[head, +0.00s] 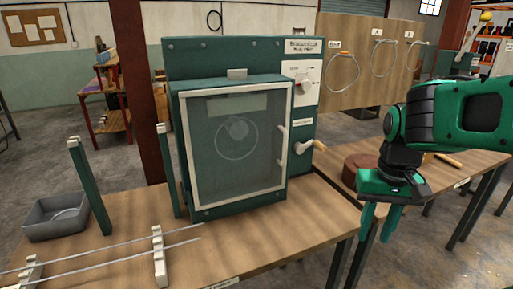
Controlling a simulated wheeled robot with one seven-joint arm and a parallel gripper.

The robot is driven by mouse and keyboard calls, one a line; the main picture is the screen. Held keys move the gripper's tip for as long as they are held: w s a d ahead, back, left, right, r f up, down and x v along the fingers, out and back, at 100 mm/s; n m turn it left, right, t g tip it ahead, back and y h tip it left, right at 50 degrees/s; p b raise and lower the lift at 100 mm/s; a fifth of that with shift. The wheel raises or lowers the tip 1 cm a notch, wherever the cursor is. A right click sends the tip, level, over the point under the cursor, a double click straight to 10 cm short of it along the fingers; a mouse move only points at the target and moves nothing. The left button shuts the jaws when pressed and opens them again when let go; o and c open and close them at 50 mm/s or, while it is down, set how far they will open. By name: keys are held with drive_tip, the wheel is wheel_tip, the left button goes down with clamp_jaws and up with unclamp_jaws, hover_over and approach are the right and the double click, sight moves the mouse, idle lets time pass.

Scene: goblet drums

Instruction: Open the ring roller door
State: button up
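The ring roller is a green box-shaped machine (185,82) on the wooden table. Its door (268,155) has a white frame and a clear pane, and looks closed. A round roller (237,130) with a ring shows dimly behind the pane. A white upright handle (283,148) is on the door's right edge. My gripper (376,228) hangs to the right of the machine, pointing down, apart from the door and handle. Its two green fingers are apart with nothing visible between them.
A control panel with a knob (305,86) and a lever (306,147) is right of the door. Green posts (90,185), a grey bin (56,216) and thin rods (120,256) are at left. A brown round object (362,172) lies on the right table.

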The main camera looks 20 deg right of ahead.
drive_tip(key=w+r+t+h, duration=0.1)
drive_tip(key=w+r, duration=0.3)
drive_tip(key=w, duration=0.4)
drive_tip(key=w+r+h, duration=0.1)
drive_tip(key=w+r, duration=0.3)
drive_tip(key=w, duration=0.3)
drive_tip(key=t, duration=0.2)
approach(285, 144)
drive_tip(key=f, duration=0.1)
drive_tip(key=x, duration=1.1)
drive_tip(key=shift+w+r, duration=0.1)
drive_tip(key=shift+w, duration=0.1)
clamp_jaws()
